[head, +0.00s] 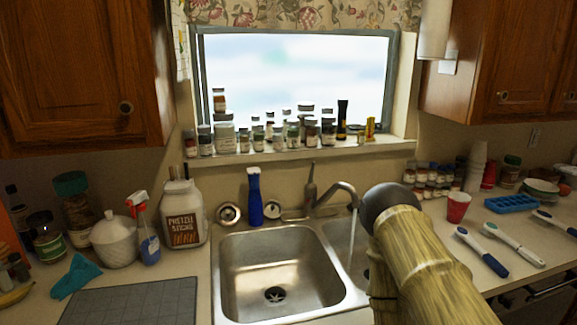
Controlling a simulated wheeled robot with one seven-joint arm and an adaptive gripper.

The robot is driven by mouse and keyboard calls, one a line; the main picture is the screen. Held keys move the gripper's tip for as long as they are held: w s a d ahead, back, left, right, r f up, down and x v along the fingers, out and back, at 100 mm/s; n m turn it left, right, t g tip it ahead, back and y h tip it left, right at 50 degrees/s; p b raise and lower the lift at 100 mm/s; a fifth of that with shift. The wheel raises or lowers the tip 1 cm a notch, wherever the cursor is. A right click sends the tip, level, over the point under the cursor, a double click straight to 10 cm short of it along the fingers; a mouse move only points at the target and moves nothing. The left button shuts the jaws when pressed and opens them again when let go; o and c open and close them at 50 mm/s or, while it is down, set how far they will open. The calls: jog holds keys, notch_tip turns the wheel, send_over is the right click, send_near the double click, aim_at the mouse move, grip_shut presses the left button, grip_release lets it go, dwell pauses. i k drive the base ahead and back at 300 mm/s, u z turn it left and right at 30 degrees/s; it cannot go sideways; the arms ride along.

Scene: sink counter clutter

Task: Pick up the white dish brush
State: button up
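Several long-handled brush-like tools lie on the right counter. The middle one (515,243) is mostly white, lies flat and slants down to the right; it best fits the white dish brush. To its left lies a tool with a white end and a dark blue handle (482,252). Another with a blue part (554,222) lies at the right edge, cut off by the frame. My arm, with a wood-like pattern and a dark round joint, rises from the bottom in front of the right sink basin. My gripper does not show, so I cannot see whether it is open or shut.
A red cup (458,207) and a blue tray (511,203) stand behind the tools. The double sink (275,275) has its tap (335,192) running. Bottles and a grey mat (130,303) fill the left counter. Cabinets hang above both sides.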

aim_at(489, 228)
jog(key=z, duration=1.55)
